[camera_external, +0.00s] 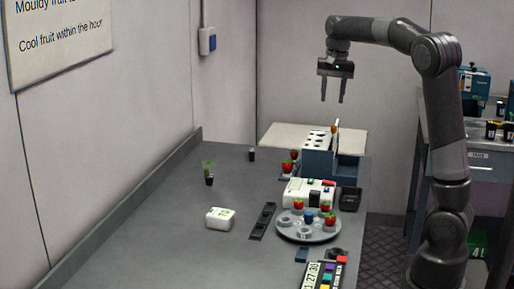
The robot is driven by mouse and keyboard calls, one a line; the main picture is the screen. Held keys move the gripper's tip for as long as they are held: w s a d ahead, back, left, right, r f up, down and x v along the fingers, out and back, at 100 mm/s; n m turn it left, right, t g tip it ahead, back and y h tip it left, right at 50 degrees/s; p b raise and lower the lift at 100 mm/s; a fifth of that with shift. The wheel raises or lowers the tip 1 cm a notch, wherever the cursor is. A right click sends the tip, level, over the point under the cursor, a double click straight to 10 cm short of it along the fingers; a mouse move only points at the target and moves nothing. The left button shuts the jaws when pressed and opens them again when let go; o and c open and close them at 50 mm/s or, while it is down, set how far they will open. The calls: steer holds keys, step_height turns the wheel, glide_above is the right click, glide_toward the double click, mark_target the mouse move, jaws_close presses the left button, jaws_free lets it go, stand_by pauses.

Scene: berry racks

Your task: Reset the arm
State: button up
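My gripper (333,91) hangs in the air above the far end of the grey bench (140,235). Its two fingers point down and stand apart, with nothing between them. My arm rises at the right of the picture, bends at the top and reaches left, well clear of everything on the bench.
A round tray (317,238) with red strawberries stands at the right of the bench, beside a white device (296,188). A blue rack (317,162) stands behind. A white box (220,218) and a small potted plant (209,180) sit left. The front left bench is bare.

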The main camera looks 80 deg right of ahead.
steer(key=s+a+f+n+t, duration=0.1)
steer(key=s+a+f+n, duration=0.2)
steer(key=a, duration=0.8)
steer(key=s+a+f+n+t, duration=0.2)
steer(key=s+a+n, duration=0.3)
steer(key=a, duration=0.7)
steer(key=s+a+f+n+t, duration=0.1)
steer(key=s+a+f+n, duration=0.2)
steer(key=a+n, duration=0.5)
steer(key=s+a, duration=0.1)
steer(key=a, duration=0.3)
steer(key=shift+a+f+t, duration=0.15)
steer(key=shift+f+t, duration=0.25)
